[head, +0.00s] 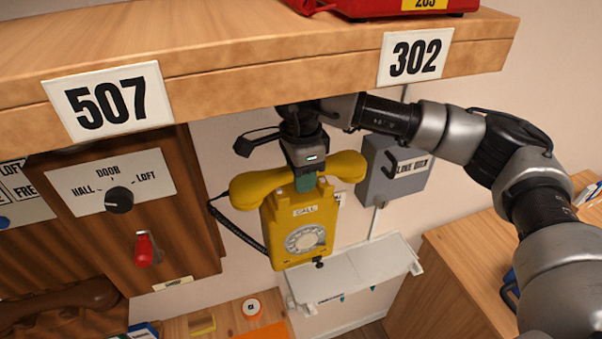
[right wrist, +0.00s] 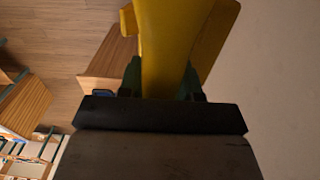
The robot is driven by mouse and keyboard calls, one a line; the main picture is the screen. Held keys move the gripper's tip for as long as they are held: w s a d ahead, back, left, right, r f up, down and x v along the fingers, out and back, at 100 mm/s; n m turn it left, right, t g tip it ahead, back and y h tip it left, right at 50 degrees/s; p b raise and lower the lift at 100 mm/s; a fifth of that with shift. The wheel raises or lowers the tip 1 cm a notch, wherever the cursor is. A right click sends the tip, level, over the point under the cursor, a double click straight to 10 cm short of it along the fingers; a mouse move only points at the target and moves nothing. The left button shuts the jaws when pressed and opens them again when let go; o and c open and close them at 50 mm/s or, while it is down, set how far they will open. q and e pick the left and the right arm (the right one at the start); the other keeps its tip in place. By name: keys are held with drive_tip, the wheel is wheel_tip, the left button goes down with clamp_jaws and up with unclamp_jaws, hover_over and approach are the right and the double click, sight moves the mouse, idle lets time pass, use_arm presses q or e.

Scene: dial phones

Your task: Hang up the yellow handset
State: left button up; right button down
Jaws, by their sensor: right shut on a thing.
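The yellow wall phone (head: 298,225) with a round dial hangs on the wall below the wooden shelf. Its yellow handset (head: 252,190) lies crosswise at the top of the phone body, slightly tilted, with the right end higher. My right gripper (head: 305,182) comes from above and is shut on the middle of the handset. In the right wrist view the handset (right wrist: 170,50) runs between the green fingertips (right wrist: 162,85). I cannot tell whether the handset rests in its cradle. A dark coiled cord (head: 235,232) hangs at the left. My left gripper is not in view.
The wooden shelf (head: 270,60) with labels 507 and 302 overhangs the phone, with part of a red phone (head: 395,8) on top. A grey box (head: 392,170) is right of the phone. A wooden switch panel (head: 185,215) is at left; a white ledge (head: 350,275) is below.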

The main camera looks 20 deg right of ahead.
drive_tip(key=shift+b, duration=0.5)
idle(0.7)
idle(0.4)
drive_tip(key=shift+f+b, duration=1.1)
drive_tip(key=shift+b, duration=0.15)
drive_tip(key=c, duration=0.7)
unclamp_jaws()
drive_tip(key=shift+r, duration=0.15)
